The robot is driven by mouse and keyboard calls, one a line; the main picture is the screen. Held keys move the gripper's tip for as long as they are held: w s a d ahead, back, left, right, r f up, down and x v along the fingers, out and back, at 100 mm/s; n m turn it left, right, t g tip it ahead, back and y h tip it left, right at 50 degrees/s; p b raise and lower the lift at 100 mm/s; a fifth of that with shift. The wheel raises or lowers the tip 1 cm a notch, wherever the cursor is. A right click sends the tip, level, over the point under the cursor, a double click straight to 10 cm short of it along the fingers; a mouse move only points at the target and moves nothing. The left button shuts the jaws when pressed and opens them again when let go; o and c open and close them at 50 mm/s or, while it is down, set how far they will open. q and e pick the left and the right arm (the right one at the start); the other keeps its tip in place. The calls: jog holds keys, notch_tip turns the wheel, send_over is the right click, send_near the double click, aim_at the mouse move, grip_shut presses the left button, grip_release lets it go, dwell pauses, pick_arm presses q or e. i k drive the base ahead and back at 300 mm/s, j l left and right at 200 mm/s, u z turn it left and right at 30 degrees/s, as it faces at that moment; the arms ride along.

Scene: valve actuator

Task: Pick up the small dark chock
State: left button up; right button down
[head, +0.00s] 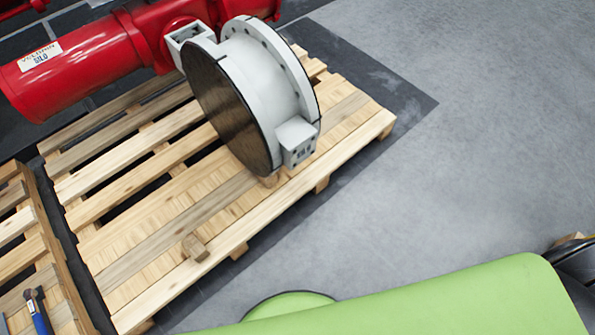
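A small brown wooden block (195,248), a little darker than the slats around it, lies on the front part of the wooden pallet (150,290). It looks like the chock and stands apart from the valve. Another small wooden piece (268,180) shows at the foot of the grey valve disc (240,100), partly hidden by it. Neither of my grippers shows in the head view. A green arm link of mine crosses the bottom right.
The red actuator cylinder (80,68) joins the valve at the back left. A second pallet (50,240) with a blue-handled tool (38,312) lies at the left edge. A brown object (570,239) at the right edge is mostly cut off. Grey floor (450,170) at right is clear.

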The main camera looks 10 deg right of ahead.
aim_at(192, 244)
jog(key=j+u, duration=0.1)
jog(key=u, duration=0.9)
jog(key=k+j, duration=0.05)
